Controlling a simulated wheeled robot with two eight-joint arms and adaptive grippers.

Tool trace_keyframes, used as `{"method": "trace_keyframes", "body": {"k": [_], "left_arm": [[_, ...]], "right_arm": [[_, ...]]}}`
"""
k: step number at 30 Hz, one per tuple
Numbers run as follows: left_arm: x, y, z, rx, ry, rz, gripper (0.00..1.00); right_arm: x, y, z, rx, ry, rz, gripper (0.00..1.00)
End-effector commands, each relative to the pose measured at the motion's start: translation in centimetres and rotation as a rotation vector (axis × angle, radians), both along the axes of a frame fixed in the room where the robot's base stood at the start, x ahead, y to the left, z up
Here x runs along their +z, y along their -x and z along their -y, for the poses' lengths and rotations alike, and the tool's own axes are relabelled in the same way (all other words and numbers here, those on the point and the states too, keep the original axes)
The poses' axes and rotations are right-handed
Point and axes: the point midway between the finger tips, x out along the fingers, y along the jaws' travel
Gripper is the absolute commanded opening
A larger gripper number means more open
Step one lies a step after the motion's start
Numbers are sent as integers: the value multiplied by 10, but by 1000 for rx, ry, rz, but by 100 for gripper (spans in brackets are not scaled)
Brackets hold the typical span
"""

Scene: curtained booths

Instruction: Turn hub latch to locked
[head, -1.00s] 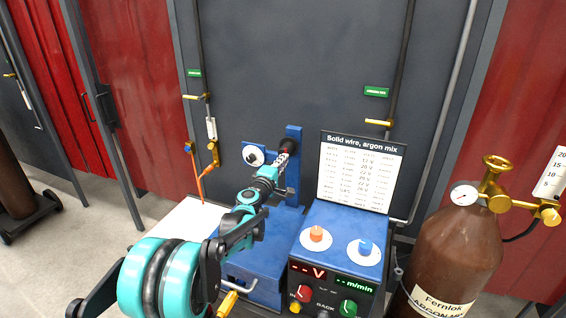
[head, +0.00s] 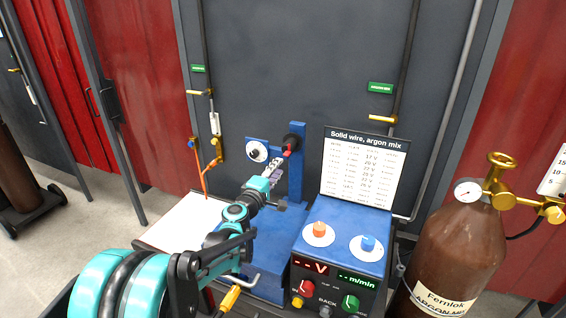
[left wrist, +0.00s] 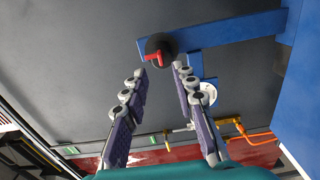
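The hub latch is a small red lever (head: 288,150) on a round black hub (head: 293,139) at the blue upright post. In the left wrist view the red lever (left wrist: 156,56) lies across the black hub (left wrist: 168,45), just beyond the fingertips. My left gripper (head: 276,166) is just below and left of the hub in the head view. In the left wrist view the left gripper (left wrist: 160,72) has its two fingers apart with nothing between them. It seems clear of the lever. My right gripper is out of view.
A white dial (head: 257,151) sits left of the hub. The blue welder unit (head: 340,225) with knobs stands right of my arm, a settings chart (head: 364,170) behind it. A brown gas cylinder (head: 455,245) stands at the right. Brass fittings and an orange hose (head: 204,182) are left.

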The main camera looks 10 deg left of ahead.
Motion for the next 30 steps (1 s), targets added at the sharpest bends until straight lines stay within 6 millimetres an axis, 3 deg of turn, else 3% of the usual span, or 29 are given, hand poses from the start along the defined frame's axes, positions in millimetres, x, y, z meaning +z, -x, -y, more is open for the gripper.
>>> {"method": "trace_keyframes", "body": {"k": [6, 18, 22, 26, 30], "left_arm": [[0, 29, -6, 0, 0, 0, 28], [0, 35, -6, -1, -2, -1, 28], [5, 47, 5, -32, -63, -10, 28], [10, 87, 36, -126, -253, -45, 28], [-4, 155, 68, -267, -547, -125, 28]], "right_arm": [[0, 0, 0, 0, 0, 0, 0], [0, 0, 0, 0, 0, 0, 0], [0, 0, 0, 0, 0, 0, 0], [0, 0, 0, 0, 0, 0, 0], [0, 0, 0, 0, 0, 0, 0]]}}
